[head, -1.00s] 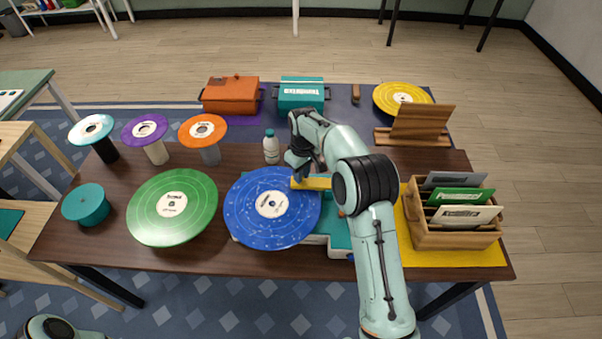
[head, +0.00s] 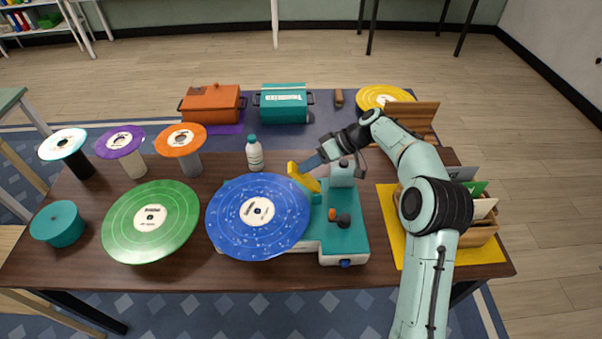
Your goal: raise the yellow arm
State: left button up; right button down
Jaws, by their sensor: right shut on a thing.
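The yellow arm (head: 304,178) belongs to a teal and white turntable (head: 343,240) that carries a blue record (head: 257,232). The yellow arm is tilted, with its far left end up and its lower end by the turntable's teal post. My right gripper (head: 310,163) reaches in from the right and is shut on the yellow arm near its upper end. The fingertips are small and partly hidden against it. My left gripper is out of view.
A green record (head: 150,245) lies left of the blue one. A white bottle (head: 254,156) stands just behind. Stands with white, purple and orange discs (head: 180,131) are at the back left. A wooden record crate (head: 478,236) is under my right forearm.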

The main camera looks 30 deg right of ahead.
pick_arm(q)
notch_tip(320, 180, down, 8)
jog(key=b, duration=0.7)
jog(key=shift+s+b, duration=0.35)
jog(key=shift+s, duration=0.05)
pick_arm(e)
jog(key=s+d+f+t+y, duration=0.1)
jog(key=s+d+t+y, duration=0.3)
jog(key=d+y, duration=0.2)
jog(key=shift+d+y, duration=0.15)
jog(key=shift+y, duration=0.55)
jog(key=shift+f, duration=0.1)
jog(key=c, duration=1)
grip_release()
pick_arm(q)
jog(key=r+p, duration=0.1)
jog(key=p, duration=0.1)
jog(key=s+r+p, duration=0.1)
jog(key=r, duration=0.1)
jog(key=shift+p, duration=0.4)
pick_arm(e)
notch_tip(320, 180, up, 20)
